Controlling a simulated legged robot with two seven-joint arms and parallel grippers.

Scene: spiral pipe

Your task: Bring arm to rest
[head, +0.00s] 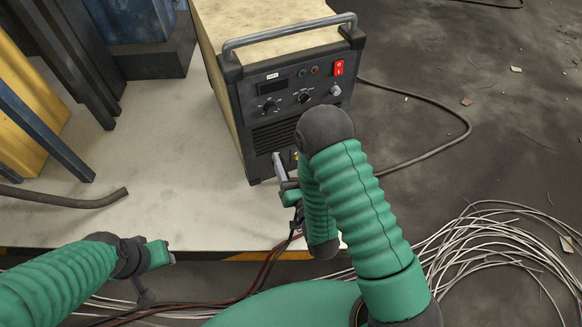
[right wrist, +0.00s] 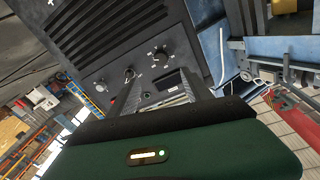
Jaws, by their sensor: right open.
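My right gripper (head: 281,168) is close in front of the lower front face of a boxy power unit (head: 262,135). In the right wrist view the right gripper (right wrist: 162,92) has its two fingers apart, with the unit's dark front panel (right wrist: 140,45), vent slots and knobs beyond them. I cannot tell whether a finger touches the panel. My right forearm hides the unit's lower right corner. My left gripper (head: 160,254) is low at the left, above the platform's front edge and apart from the unit. Its fingers are too unclear to judge.
The unit stands on a pale platform (head: 170,210). A dark pipe end (head: 95,202) lies on it at left, near yellow and blue beams (head: 40,130). Coiled pale wires (head: 500,245) lie on the floor at right. A cable (head: 440,105) runs from the unit's right side.

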